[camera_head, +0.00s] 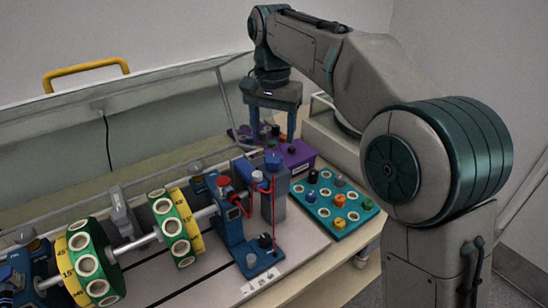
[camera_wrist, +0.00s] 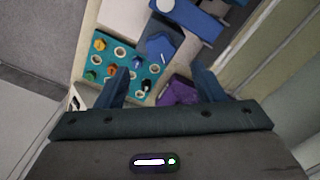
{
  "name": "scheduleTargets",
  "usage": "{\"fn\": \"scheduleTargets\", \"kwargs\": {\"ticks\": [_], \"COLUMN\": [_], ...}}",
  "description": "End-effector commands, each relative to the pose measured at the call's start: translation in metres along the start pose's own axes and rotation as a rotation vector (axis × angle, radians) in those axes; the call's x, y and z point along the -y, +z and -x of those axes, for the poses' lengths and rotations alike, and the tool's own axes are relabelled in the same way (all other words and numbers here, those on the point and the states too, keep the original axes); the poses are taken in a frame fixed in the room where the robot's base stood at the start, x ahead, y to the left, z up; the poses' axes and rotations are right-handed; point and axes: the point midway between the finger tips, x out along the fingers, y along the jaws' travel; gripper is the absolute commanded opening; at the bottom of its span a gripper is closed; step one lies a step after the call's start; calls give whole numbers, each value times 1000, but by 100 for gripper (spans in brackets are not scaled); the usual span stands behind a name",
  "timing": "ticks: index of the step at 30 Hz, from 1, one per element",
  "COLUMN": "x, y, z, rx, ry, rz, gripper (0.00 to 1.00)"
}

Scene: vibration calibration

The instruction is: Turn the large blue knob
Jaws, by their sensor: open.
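The large blue knob (camera_head: 272,158) sits on top of an upright grey box (camera_head: 272,195) beside the rotor rig. In the wrist view the blue knob (camera_wrist: 160,46) is beyond the fingertips, near the teal board. My gripper (camera_head: 263,132) points down above and behind the knob, over the purple box. In the wrist view my gripper (camera_wrist: 162,84) has its two fingers wide apart with nothing between them. It is apart from the knob.
The purple box (camera_head: 299,154) with small knobs lies below my gripper. A teal board (camera_head: 318,218) with coloured knobs and round sockets is to the right. The rotor shaft with green and yellow discs (camera_head: 178,228) is at left. A clear cover with a yellow handle (camera_head: 86,70) stands raised behind.

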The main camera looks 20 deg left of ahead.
Motion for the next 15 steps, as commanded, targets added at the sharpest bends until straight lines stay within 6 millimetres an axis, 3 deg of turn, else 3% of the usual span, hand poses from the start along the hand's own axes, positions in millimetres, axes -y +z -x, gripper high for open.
{"fn": "scheduleTargets", "kwargs": {"ticks": [1,6,15], "x": [-1,0,0], "y": [1,1,0], "z": [-14,-45,-70], "rx": [2,1,0], "ry": [2,1,-1], "rz": [0,0,0], "gripper": [62,62,62]}}
